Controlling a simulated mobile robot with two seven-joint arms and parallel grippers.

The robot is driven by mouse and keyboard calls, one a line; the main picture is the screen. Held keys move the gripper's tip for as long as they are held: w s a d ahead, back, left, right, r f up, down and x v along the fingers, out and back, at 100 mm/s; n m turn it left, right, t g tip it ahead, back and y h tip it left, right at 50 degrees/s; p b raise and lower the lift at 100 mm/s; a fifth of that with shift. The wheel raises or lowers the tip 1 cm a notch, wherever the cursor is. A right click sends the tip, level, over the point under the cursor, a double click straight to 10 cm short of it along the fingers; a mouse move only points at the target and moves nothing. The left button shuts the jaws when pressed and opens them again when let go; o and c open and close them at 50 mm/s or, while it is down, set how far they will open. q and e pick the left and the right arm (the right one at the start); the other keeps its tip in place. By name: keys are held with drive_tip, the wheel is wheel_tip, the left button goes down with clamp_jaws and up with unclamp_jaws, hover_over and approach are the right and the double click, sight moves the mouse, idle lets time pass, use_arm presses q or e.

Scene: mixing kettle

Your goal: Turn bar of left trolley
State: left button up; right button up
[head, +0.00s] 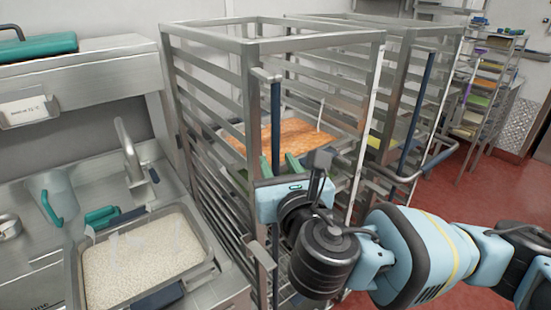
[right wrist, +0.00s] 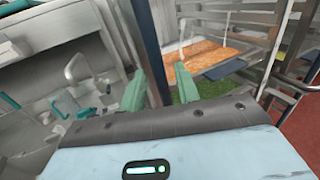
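The left trolley (head: 212,46) is a tall metal rack in the middle of the head view. Its upright dark blue bar (head: 275,125) is on the near corner post. My left gripper is not in view.
A second trolley with its own blue bar (head: 417,112) stands to the right. An orange-brown tray load (head: 285,137) sits in the left trolley. A counter with a pan of pale grains (head: 145,262) stands to the left. Red floor (head: 440,180) is open at the right.

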drive_tip(key=shift+x, duration=1.1)
clamp_jaws()
